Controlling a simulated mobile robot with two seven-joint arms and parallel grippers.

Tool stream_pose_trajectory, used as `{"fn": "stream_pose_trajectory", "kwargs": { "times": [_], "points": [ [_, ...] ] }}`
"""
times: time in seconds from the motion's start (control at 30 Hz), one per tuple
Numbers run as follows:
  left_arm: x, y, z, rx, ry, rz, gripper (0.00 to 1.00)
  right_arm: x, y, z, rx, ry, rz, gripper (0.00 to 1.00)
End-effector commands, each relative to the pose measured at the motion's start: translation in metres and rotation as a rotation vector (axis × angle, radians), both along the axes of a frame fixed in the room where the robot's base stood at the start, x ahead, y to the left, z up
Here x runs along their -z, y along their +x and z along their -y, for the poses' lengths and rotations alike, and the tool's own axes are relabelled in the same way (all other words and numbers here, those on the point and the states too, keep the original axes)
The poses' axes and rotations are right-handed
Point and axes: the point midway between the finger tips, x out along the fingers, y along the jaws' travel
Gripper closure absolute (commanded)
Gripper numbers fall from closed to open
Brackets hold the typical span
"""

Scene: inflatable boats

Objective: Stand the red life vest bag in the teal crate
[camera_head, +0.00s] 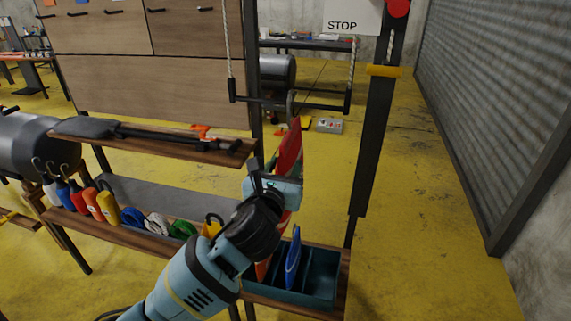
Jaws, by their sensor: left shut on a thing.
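My left gripper (272,182) reaches in from the bottom and is shut on the red life vest bag (290,150). The bag is held edge-on above the shelf, and the gripper hides part of it. The teal crate (319,280) sits at the right end of the lower shelf, below the held bag. A blue bag (293,258) stands upright in the crate, with an orange item (263,268) to its left, partly hidden by my arm. The right part of the crate looks empty. My right gripper is not in view.
Several coloured bottles (92,203) and coiled ropes (157,223) line the lower shelf to the left. A paddle (150,136) lies on the upper shelf. A dark post (374,150) and a hanging bar (290,102) stand beyond the bag. Yellow floor is clear at right.

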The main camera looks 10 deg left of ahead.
Motion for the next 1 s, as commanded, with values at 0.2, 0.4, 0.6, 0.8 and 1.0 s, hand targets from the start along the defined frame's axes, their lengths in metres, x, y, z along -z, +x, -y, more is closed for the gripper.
{"fn": "stream_pose_trajectory", "kwargs": {
  "times": [0.2, 0.4, 0.6, 0.8, 1.0],
  "points": [
    [-0.002, -0.013, -0.001, -0.001, 0.001, 0.004, 1.00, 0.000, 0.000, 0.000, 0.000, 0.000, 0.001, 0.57],
    [-0.002, -0.025, -0.001, 0.000, 0.000, 0.005, 1.00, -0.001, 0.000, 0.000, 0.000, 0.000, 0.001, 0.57],
    [-0.002, -0.037, -0.002, -0.001, 0.000, 0.004, 1.00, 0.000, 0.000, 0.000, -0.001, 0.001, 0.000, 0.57],
    [-0.002, -0.048, -0.002, 0.000, 0.001, 0.004, 1.00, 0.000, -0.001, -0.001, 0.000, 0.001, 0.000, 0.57],
    [-0.002, -0.056, -0.003, -0.001, 0.001, 0.004, 1.00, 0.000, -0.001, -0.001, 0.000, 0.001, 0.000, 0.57]
  ]
}}
